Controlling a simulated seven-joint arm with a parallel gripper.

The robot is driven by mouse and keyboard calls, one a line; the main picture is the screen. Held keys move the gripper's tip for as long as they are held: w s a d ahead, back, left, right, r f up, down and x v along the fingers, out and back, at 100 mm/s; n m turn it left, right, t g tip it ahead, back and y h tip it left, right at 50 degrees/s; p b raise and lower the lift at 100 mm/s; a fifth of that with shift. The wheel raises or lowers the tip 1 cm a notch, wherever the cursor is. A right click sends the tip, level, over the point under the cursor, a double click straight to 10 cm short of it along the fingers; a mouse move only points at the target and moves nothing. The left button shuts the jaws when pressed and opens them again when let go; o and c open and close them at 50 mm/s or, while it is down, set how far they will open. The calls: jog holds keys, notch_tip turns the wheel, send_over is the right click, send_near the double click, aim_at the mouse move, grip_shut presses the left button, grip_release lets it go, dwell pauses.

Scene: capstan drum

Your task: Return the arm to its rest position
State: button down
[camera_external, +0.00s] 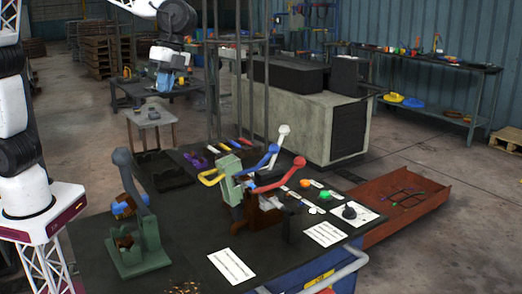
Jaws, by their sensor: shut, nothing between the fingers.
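My arm (14,110) rises from its base at the left edge and runs out of the top of the picture. It comes back down near the top, left of centre, at a black wrist joint. My gripper (165,82) hangs below that wrist, small in the picture. It is shut and holds nothing. It is in the air, apart from the capstan device with coloured levers (250,188) on the dark workbench (190,235). A green stand with a grey lever (140,240) is at the bench's left. The fine shape of the fingertips is hard to make out.
White printed cards (231,267) and small coloured parts lie on the bench. A rusty tray (410,205) is at its right. A grey cabinet (310,125) and upright metal posts stand behind. The bench's front left surface is mostly clear.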

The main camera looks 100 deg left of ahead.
jog(key=s+a+f+n+t+y, duration=0.1)
jog(key=s+a+f+n+t, duration=0.1)
jog(key=s, duration=1.6)
jog(key=s+a+f+n+t+y, duration=0.1)
jog(key=s+a+f+n+t, duration=0.1)
jog(key=s, duration=1.7)
jog(key=shift+s+a+f+n+t+y, duration=0.15)
jog(key=shift+s+f+n+t+y, duration=0.15)
jog(key=shift+f+n, duration=0.3)
jog(key=shift+r, duration=0.1)
